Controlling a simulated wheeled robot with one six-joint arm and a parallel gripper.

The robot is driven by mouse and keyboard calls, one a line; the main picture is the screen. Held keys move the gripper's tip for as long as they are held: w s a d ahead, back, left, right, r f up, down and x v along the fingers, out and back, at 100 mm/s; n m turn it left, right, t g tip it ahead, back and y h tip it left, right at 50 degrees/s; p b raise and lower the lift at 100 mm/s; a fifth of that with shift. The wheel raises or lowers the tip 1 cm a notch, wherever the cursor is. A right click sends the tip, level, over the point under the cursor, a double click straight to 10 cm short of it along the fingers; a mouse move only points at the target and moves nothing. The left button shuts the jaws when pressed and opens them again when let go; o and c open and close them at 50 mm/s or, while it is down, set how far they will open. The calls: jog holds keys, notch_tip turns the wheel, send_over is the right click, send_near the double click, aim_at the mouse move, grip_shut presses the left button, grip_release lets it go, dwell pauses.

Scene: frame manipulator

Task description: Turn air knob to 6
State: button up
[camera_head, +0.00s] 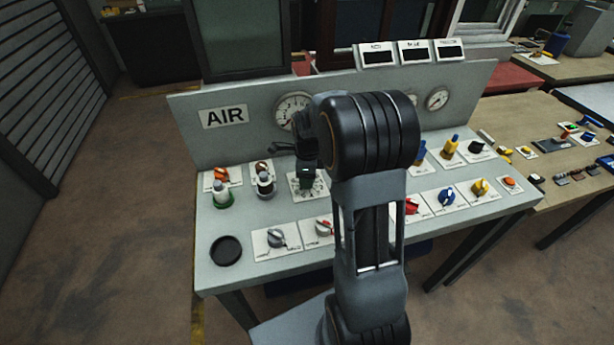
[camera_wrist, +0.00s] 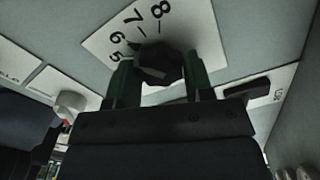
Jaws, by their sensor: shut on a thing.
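The air knob (camera_wrist: 158,62) is black and sits on a white dial plate (camera_wrist: 192,28) in the wrist view. The numbers 5, 6, 7 and 8 show along the plate's upper left. A dark edge of the knob reaches toward the 5 and 6 side, but its exact pointer setting is hard to tell. My gripper (camera_wrist: 158,76) is shut on the knob, one finger on each side. In the head view my gripper (camera_head: 307,182) comes down over the dial plate (camera_head: 294,184) and hides the knob.
The AIR label (camera_head: 224,116) and a round gauge (camera_head: 291,112) are on the upright panel behind. A green-based knob (camera_head: 222,194) and a white-collared one (camera_head: 265,183) stand left. A silver knob (camera_head: 276,237) and a red knob (camera_head: 411,205) are nearer the panel's front.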

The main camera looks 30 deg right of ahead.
jog(key=shift+r, duration=0.1)
dwell(0.3)
jog(key=o, duration=0.9)
notch_tip(320, 180, up, 14)
jog(key=shift+f, duration=0.15)
dwell(0.7)
